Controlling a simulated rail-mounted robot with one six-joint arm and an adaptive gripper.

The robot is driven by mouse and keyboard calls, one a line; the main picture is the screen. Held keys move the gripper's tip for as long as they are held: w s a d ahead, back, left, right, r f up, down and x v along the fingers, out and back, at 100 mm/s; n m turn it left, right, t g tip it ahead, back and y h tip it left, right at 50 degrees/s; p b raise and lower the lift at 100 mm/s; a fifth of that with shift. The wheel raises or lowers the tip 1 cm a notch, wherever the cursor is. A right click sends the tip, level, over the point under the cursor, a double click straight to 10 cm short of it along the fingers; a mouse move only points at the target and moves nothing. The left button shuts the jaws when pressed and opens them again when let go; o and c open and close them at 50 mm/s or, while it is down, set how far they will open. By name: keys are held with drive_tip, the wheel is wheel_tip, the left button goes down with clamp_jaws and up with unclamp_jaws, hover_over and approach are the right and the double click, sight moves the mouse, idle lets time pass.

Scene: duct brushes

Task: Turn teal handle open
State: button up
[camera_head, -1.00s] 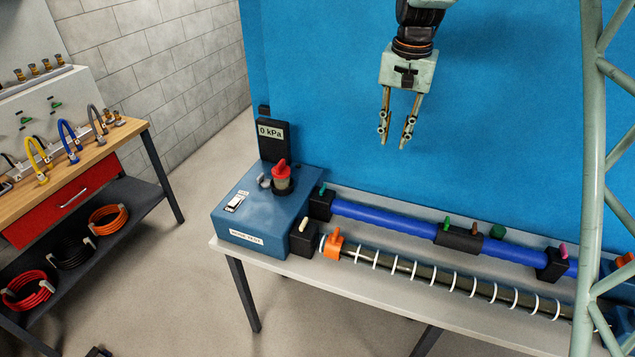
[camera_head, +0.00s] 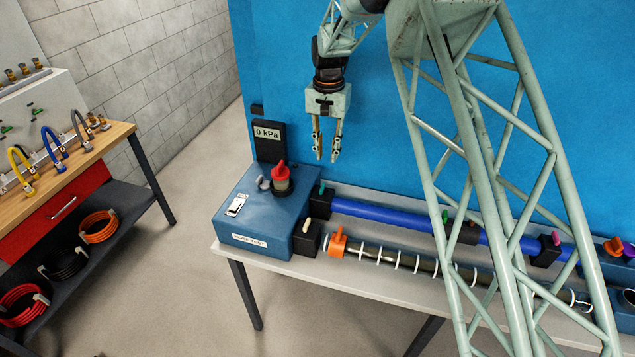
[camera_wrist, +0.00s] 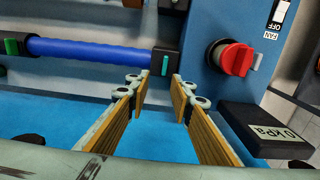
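The teal handle (camera_head: 322,187) is a small lever on a black block (camera_head: 318,205) at the left end of the blue tube, beside the blue test box. In the wrist view the teal handle (camera_wrist: 165,64) lies just beyond my fingertips, crosswise to the tube. My gripper (camera_head: 326,158) hangs above and slightly behind the handle, fingers down. In the wrist view my gripper (camera_wrist: 156,86) is open, with nothing between its fingers. The fingers look apart from the handle.
The blue test box (camera_head: 262,220) carries a red knob (camera_head: 281,172), a fan switch and a gauge (camera_head: 269,140) reading 0 kPa. A cream lever (camera_head: 306,225) and orange lever (camera_head: 338,242) are in front. A blue panel (camera_head: 285,50) stands behind.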

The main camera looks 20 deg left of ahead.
sight(322, 187)
drive_tip(key=shift+a+f, duration=0.55)
drive_tip(key=shift+a, duration=0.15)
drive_tip(key=shift+f+p, duration=1.05)
drive_tip(key=shift+f, duration=5.85)
drive_tip(key=shift+c, duration=0.2)
clamp_jaws()
